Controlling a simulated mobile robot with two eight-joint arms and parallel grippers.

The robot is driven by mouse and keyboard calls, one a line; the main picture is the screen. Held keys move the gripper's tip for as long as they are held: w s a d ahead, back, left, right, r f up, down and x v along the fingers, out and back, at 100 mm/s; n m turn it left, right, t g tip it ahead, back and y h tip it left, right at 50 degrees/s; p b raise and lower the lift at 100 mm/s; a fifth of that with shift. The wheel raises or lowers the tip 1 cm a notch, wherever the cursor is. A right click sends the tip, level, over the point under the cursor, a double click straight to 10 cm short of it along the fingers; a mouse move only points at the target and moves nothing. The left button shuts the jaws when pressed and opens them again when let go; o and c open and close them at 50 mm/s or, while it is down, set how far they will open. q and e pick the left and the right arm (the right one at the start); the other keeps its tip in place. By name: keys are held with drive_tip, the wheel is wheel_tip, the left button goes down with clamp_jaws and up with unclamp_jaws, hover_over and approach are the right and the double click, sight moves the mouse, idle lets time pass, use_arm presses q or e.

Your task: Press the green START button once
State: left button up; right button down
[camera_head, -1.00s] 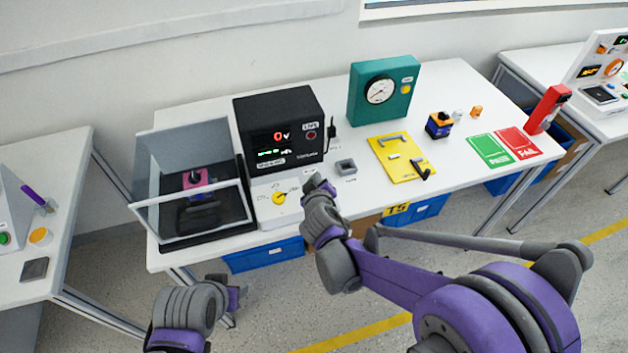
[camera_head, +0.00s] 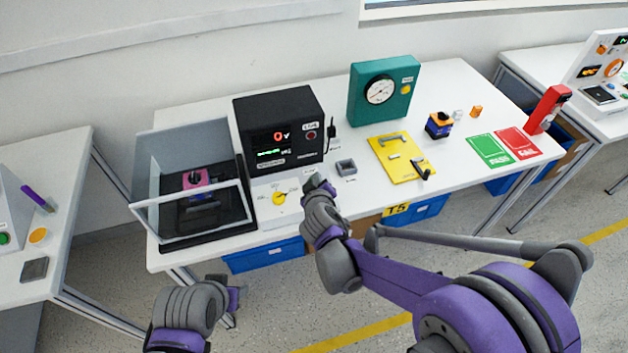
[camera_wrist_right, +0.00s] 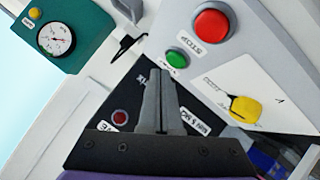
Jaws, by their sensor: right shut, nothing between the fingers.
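In the right wrist view the green button (camera_wrist_right: 177,58) sits on a light grey panel, below and left of a larger red button (camera_wrist_right: 211,25). My right gripper (camera_wrist_right: 160,74) is shut and empty, its tips close to the green button in the picture; I cannot tell whether they touch. In the head view this gripper (camera_head: 318,183) is in front of the bench, right of the yellow rotary knob (camera_head: 279,198). The green button cannot be made out there. My left gripper (camera_head: 237,291) is low in front of the bench; its jaws are unclear.
The yellow knob also shows in the wrist view (camera_wrist_right: 245,108). A black meter box (camera_head: 279,125) stands behind the knob. A clear-walled enclosure (camera_head: 190,225) is at the left. A small grey block (camera_head: 346,167) and a yellow board (camera_head: 402,165) are to the right of my right gripper.

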idle(0.4)
drive_tip(key=shift+w+f+b, duration=0.1)
drive_tip(key=shift+f+b, duration=0.25)
drive_tip(key=shift+f, duration=0.1)
drive_tip(key=shift+w+a+f+b, duration=0.1)
drive_tip(key=shift+w+f+b, duration=0.05)
drive_tip(key=shift+f+b, duration=0.2)
idle(0.6)
drive_tip(key=shift+r, duration=0.1)
drive_tip(key=shift+s+r+p, duration=0.25)
drive_tip(key=shift+r+p, duration=0.35)
drive_tip(key=shift+r, duration=0.1)
drive_tip(key=r+p, duration=0.1)
drive_tip(key=s+r+p, duration=0.1)
drive_tip(key=r, duration=0.1)
drive_tip(key=r+p, duration=0.1)
drive_tip(key=shift+s+d+r, duration=0.2)
drive_tip(key=shift+d+r, duration=0.15)
idle(0.5)
